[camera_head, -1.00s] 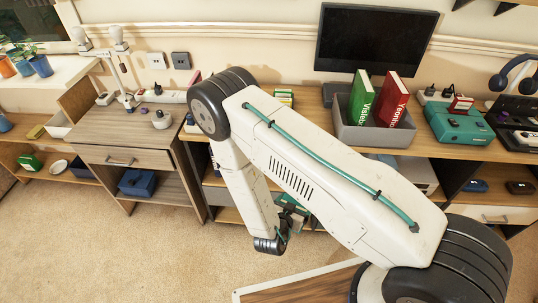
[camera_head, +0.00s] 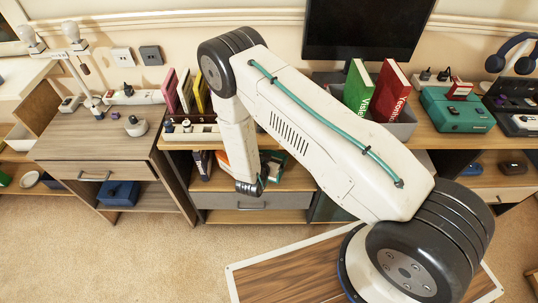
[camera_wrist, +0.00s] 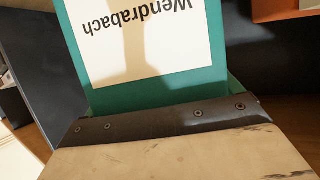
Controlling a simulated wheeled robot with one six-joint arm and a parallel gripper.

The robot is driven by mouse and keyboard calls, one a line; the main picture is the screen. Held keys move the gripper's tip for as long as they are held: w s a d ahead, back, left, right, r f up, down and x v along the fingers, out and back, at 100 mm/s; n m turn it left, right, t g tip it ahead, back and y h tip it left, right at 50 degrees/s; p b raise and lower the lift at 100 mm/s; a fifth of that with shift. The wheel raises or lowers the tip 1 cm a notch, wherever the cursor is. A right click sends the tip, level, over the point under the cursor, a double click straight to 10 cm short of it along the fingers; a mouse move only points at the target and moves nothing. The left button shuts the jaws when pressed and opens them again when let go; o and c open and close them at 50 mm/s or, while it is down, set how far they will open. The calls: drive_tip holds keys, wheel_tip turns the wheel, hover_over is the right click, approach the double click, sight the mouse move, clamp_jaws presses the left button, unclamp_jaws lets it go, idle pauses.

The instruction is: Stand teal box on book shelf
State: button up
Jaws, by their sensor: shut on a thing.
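The teal box (camera_wrist: 205,82) fills the upper middle of the wrist view, with a white label reading "Wendrabach" upside down. My gripper (camera_wrist: 160,122) is shut on its near edge. In the head view, a small part of the teal box (camera_head: 275,160) shows beside my gripper (camera_head: 264,172), partly hidden by my arm. The book shelf (camera_head: 290,182) is the open compartment under the desk, above a grey drawer. My gripper and the box are at its front opening; how far inside they are, I cannot tell. Several books (camera_head: 203,163) stand at the shelf's left, including an orange one (camera_head: 223,163).
The desk above carries a grey bin (camera_head: 400,128) with a green and a red book, a teal case (camera_head: 455,110) and a monitor (camera_head: 365,28). A wooden side table (camera_head: 95,135) stands at left. An orange thing (camera_wrist: 285,10) is at the wrist view's upper right.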

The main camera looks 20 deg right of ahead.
drive_tip(key=shift+w+d+f, duration=0.2)
drive_tip(key=shift+w+f, duration=1.55)
drive_tip(key=shift+f, duration=0.15)
drive_tip(key=shift+f, duration=0.1)
drive_tip(key=o, duration=0.8)
drive_tip(key=v, duration=1.2)
